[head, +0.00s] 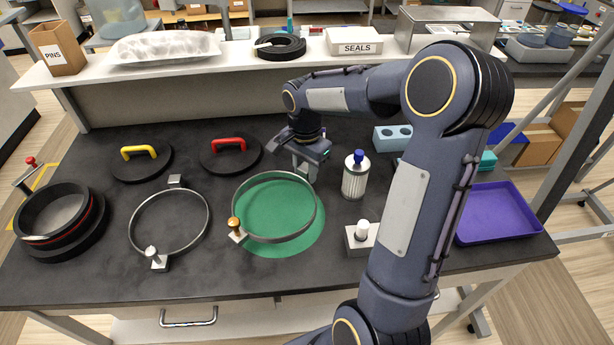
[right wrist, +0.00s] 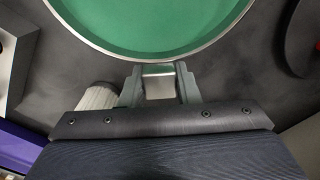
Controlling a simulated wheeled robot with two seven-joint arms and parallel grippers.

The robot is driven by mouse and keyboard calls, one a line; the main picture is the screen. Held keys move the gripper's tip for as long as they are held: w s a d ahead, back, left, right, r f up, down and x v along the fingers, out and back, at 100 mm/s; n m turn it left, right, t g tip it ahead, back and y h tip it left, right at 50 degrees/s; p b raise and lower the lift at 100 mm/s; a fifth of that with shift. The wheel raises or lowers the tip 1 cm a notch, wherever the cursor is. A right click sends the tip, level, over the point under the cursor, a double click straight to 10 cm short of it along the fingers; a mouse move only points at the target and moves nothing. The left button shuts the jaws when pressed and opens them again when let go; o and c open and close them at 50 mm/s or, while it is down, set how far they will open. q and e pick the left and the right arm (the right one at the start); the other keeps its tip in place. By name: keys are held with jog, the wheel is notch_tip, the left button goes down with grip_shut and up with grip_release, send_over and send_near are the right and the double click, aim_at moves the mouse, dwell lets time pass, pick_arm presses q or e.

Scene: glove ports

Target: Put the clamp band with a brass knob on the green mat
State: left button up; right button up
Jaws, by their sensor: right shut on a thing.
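The clamp band with a brass knob is a thin metal ring (head: 316,205) with its brass knob (head: 234,223) at the near left. It lies over the green mat (head: 285,222), its far edge reaching past the mat's far side; I cannot tell whether it touches the mat. My right gripper (head: 304,170) is shut on the band's small metal block at the far right. In the right wrist view the fingers (right wrist: 160,82) flank that block (right wrist: 158,70), with the ring (right wrist: 148,58) and green mat (right wrist: 150,20) beyond. My left gripper is out of view.
A second clamp band (head: 208,222) with a silver knob (head: 151,252) lies left. Lids with yellow (head: 142,177) and red (head: 230,166) handles stand behind. A white-ribbed bottle (head: 355,182), a grey block (head: 359,248) and a purple tray (head: 495,215) are right. A black-ringed port (head: 60,240) is far left.

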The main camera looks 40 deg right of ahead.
jog(key=shift+d+f, duration=0.15)
jog(key=shift+f, duration=0.8)
jog(key=shift+d+f, duration=0.15)
jog(key=shift+f, duration=0.75)
jog(key=shift+f, duration=0.1)
jog(key=shift+f, duration=0.15)
jog(key=o, duration=1.1)
notch_tip(320, 180, up, 12)
jog(key=shift+r, duration=0.15)
jog(key=s+a+n+t+y, duration=0.1)
jog(key=s+a+n+t, duration=0.1)
jog(key=s+a+n, duration=0.2)
jog(key=s+a+f+n+t+y, duration=0.1)
jog(key=s+a+n, duration=0.4)
jog(key=s, duration=0.4)
jog(key=s+a+n+t+y, duration=0.1)
jog(key=s+a+n+t, duration=0.1)
jog(key=s+a+n, duration=0.2)
jog(key=shift+s+a+f+n+t+y, duration=0.15)
jog(key=shift+s+a+n+t+y, duration=0.2)
jog(key=shift+s+a, duration=0.75)
